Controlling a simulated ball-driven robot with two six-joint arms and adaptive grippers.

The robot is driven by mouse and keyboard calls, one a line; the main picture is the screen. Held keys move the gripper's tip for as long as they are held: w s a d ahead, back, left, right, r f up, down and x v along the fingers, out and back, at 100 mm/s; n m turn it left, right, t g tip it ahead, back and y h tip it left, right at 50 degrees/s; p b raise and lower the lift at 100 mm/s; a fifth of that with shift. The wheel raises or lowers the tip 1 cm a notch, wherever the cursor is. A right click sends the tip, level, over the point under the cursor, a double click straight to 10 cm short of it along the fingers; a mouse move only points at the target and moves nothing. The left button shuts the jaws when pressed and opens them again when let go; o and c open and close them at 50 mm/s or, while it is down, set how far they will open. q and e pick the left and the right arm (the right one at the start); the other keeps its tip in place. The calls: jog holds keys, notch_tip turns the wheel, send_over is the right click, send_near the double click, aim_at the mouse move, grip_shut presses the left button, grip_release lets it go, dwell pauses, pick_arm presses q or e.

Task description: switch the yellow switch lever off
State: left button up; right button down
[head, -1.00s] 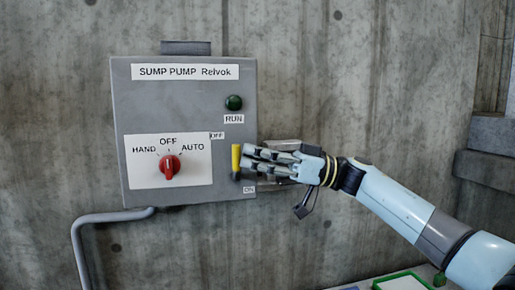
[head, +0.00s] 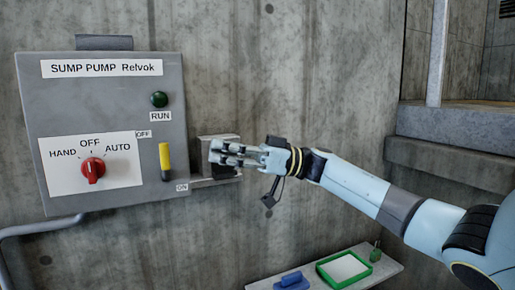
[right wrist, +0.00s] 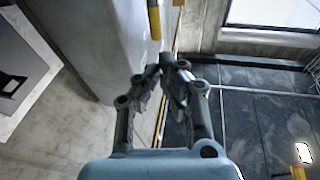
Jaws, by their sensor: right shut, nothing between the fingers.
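The yellow switch lever (head: 164,156) is on the right side of the grey sump pump panel (head: 110,110). Its yellow grip is above a dark end, between the OFF label (head: 143,134) above and the ON label (head: 182,187) below. My right gripper (head: 214,152) is shut and empty, to the right of the lever and apart from it. In the right wrist view its fingertips (right wrist: 172,63) are together. A yellow bar (right wrist: 154,20) at that view's top looks like the lever. My left gripper is not in view.
A red rotary knob (head: 93,169) and a green lamp (head: 159,99) are on the panel. A grey box (head: 228,172) on the wall is behind my right fingers. A shelf below holds a green-rimmed tray (head: 342,268) and a blue item (head: 291,280).

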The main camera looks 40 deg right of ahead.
jog(key=r+b+v, duration=0.1)
jog(key=v, duration=0.5)
jog(key=shift+d, duration=0.25)
jog(key=shift+s, duration=0.2)
